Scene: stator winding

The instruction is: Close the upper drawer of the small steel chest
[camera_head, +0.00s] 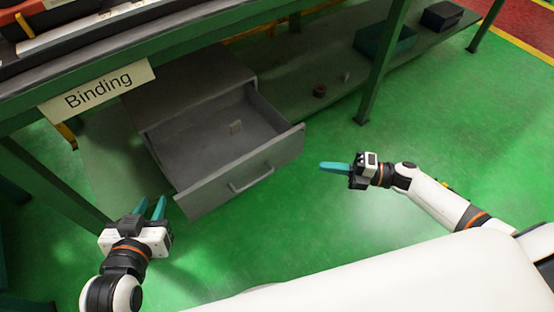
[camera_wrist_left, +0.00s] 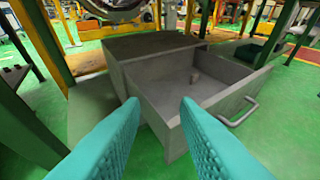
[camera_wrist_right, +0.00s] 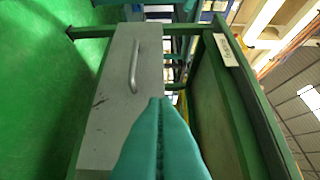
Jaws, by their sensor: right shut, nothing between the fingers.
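The small steel chest (camera_head: 200,88) is grey and stands on the lower shelf under the green bench. Its upper drawer (camera_head: 240,176) is pulled far out, with a bar handle (camera_head: 251,179) on its front.
A "Binding" sign (camera_head: 97,91) hangs on the bench edge above the chest. A green bench leg (camera_head: 382,62) stands to the right. A small dark reddish part (camera_head: 319,91), a teal bin (camera_head: 384,43) and a black box (camera_head: 441,16) sit on the shelf. The green floor before the drawer is clear.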

